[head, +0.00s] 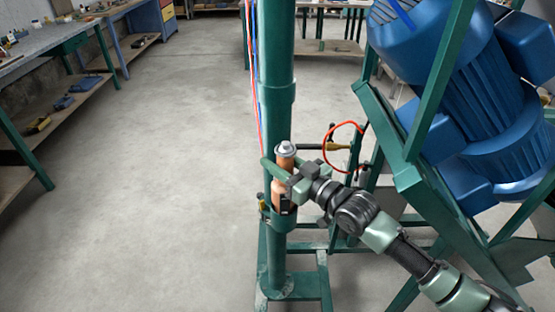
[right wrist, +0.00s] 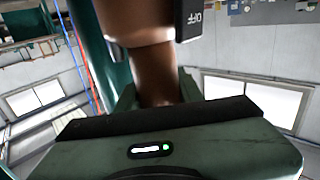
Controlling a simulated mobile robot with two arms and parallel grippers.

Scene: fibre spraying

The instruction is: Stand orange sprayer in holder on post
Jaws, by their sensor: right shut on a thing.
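The orange sprayer (head: 281,194) is upright against the green post (head: 278,120), with its grey cap (head: 286,148) on top. My right gripper (head: 285,177) is shut around its upper body, coming from the right. The green holder (head: 281,221) is on the post just under the sprayer. The sprayer's lower end meets or enters the holder's top; I cannot tell whether it is fully seated. In the right wrist view the sprayer (right wrist: 138,60) shows close up as a brownish body beside a dark box marked OFF, with its lower end hidden. My left gripper is not in view.
A large blue machine (head: 470,100) in a green frame stands at the right. A red hose (head: 325,150) loops beside the post. Red and blue lines run down the post's left side. Workbenches (head: 50,40) line the left; the floor between is clear.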

